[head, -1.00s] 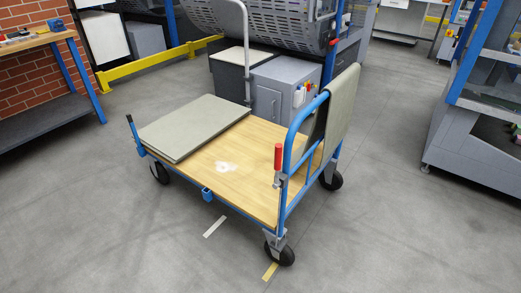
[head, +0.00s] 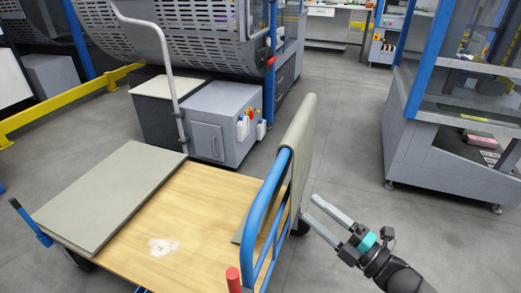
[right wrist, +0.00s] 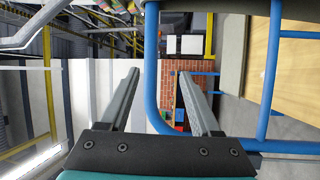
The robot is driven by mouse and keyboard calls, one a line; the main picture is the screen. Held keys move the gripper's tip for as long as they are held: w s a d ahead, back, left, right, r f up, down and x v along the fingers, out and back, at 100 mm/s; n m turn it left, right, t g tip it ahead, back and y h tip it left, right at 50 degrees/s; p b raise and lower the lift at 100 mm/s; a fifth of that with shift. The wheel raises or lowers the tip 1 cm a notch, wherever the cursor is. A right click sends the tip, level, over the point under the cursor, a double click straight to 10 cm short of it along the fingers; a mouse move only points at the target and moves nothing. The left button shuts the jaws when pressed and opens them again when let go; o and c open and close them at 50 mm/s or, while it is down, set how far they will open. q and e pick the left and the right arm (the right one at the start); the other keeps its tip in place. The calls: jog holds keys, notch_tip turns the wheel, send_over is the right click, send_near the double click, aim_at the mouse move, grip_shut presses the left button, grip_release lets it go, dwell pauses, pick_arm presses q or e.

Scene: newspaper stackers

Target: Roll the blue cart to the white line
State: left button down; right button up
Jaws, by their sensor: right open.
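The blue cart (head: 215,215) stands at the lower left in the head view. It has a wooden deck and a blue tube handle (head: 266,200) at its right end. My right gripper (head: 308,206) is open and empty, just right of the handle, its fingers pointing towards it. In the right wrist view, the handle's tube (right wrist: 152,85) shows between the open fingers (right wrist: 160,75); I cannot tell whether it lies between them or beyond them. The white line is not visible in the current views. My left gripper is not in view.
A flat grey-green board (head: 110,190) lies on the deck. Grey cabinets (head: 222,125) stand behind the cart, and a blue-framed machine (head: 420,145) stands at right. The floor between is clear.

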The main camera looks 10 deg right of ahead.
jog(key=shift+n+y, duration=0.5)
jog(key=shift+n, duration=0.1)
jog(key=x, duration=0.4)
jog(key=r+b+x, duration=0.1)
jog(key=x, duration=0.4)
jog(key=b+x, duration=0.1)
jog(key=x, duration=0.4)
jog(key=shift+a+r, duration=0.2)
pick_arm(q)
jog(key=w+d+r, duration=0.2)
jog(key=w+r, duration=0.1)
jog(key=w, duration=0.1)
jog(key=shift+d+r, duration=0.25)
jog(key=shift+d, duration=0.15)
pick_arm(e)
jog(key=shift+x, duration=0.8)
grip_shut()
